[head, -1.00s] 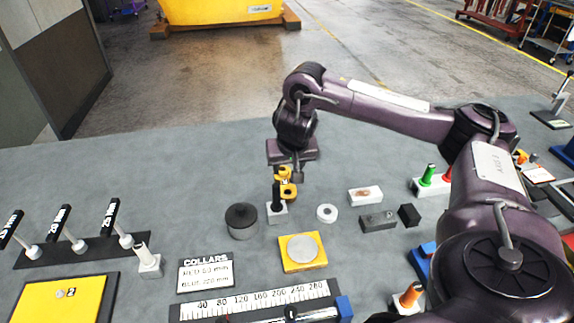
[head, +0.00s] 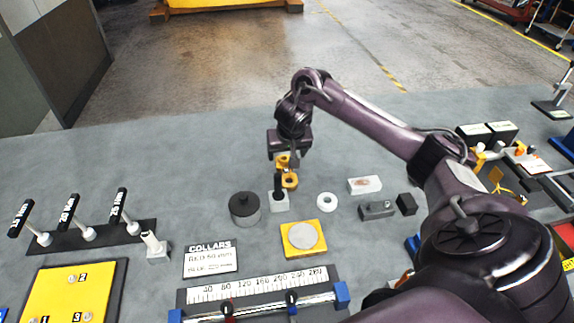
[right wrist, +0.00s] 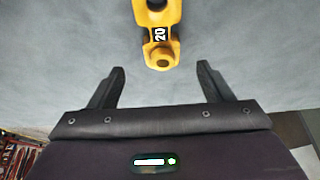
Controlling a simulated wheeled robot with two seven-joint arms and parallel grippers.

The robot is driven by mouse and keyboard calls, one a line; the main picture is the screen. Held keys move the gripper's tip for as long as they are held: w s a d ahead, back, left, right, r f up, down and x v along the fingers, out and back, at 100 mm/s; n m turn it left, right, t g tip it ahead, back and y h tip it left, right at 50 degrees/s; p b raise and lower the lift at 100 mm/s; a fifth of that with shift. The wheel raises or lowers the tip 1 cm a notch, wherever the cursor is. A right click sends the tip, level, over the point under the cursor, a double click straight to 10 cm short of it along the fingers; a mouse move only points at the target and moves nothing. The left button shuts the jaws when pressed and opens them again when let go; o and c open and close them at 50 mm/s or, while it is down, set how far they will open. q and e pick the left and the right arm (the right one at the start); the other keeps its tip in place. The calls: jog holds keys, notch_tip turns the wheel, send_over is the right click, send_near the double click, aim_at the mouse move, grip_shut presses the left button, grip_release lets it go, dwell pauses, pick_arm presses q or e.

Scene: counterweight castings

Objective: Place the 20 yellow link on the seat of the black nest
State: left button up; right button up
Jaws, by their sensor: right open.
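The yellow link (head: 290,181) lies on the grey mat just behind a white block with a black peg (head: 278,186). In the right wrist view the link (right wrist: 162,32), marked 20, is ahead of the fingers, with its round eye near the gap. My right gripper (head: 289,158) is above the link's far end; in the right wrist view its jaws (right wrist: 161,85) are apart and empty. A dark round cylinder (head: 245,210) stands left of the peg and a black block (head: 406,204) to the right. I cannot tell which dark piece is the black nest. My left gripper is not in view.
A white ring (head: 327,202), a white block (head: 364,185) and a dark grey block (head: 377,210) lie to the right. A yellow plate with a grey disc (head: 302,239) is nearer. Labelled black handles (head: 69,212) stand at left. The mat behind the link is clear.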

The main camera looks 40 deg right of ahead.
aim_at(285, 162)
jog(key=x, duration=0.6)
jog(key=shift+w+r+p, duration=0.1)
jog(key=shift+w+p, duration=0.05)
jog(key=shift+p, duration=0.15)
jog(key=c, duration=1.4)
jog(key=shift+r, duration=0.1)
grip_shut()
jog(key=shift+w+r, duration=0.1)
